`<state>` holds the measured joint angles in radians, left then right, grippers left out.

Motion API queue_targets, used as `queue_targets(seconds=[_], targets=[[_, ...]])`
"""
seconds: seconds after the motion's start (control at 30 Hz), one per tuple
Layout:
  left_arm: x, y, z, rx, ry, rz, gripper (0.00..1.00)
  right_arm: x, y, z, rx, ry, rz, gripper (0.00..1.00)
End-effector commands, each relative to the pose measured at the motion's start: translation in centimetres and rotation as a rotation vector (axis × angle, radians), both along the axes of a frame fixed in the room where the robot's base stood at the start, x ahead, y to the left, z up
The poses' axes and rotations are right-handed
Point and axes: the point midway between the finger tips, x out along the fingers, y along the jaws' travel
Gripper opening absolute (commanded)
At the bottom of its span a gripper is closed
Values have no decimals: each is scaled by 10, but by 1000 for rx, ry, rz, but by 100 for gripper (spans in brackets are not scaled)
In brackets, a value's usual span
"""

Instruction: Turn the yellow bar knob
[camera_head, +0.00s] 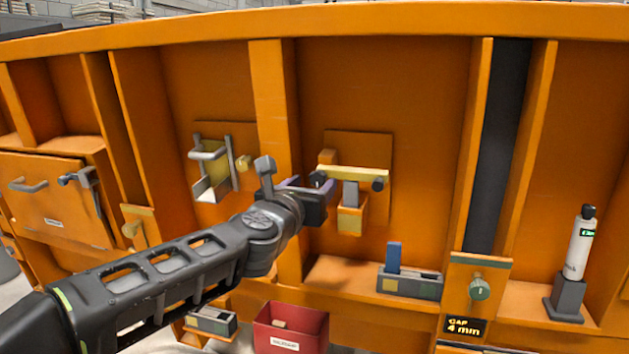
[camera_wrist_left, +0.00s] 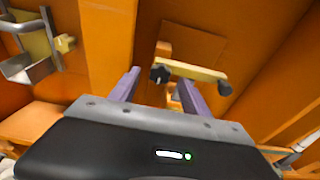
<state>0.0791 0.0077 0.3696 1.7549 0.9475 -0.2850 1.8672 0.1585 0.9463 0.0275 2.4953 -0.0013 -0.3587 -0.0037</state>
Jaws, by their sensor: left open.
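The yellow bar knob (camera_head: 352,174) is a pale yellow bar with black round ends, mounted on a square orange plate (camera_head: 376,146) on the orange wall. It lies nearly level in the head view, and a grey stem shows below its middle. My left gripper (camera_head: 304,186) is open, just left of the bar's left end. In the left wrist view the purple fingers of this gripper (camera_wrist_left: 160,84) are spread, and the bar (camera_wrist_left: 195,70) shows beyond them, its left black end between them and its right part past the right finger. Contact cannot be told. My right gripper is not in view.
A metal bracket (camera_head: 196,155) with a small yellow knob is left of the gripper. Below are a shelf with a grey box (camera_head: 410,285), a red bin (camera_head: 290,330) and a green knob (camera_head: 479,289). A white bottle (camera_head: 578,246) stands at right. Upright orange ribs divide the wall.

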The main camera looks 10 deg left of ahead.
Motion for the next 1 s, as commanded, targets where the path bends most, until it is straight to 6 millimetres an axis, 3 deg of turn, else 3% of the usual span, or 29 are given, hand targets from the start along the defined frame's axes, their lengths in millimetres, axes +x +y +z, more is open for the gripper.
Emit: queue_targets(seconds=[0.17,0.47,1.0], targets=[[18,-2,0,-1,1,-1,55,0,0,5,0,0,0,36],[20,-1,0,1,0,0,55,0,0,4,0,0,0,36],[19,-1,0,1,0,0,11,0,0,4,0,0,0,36]])
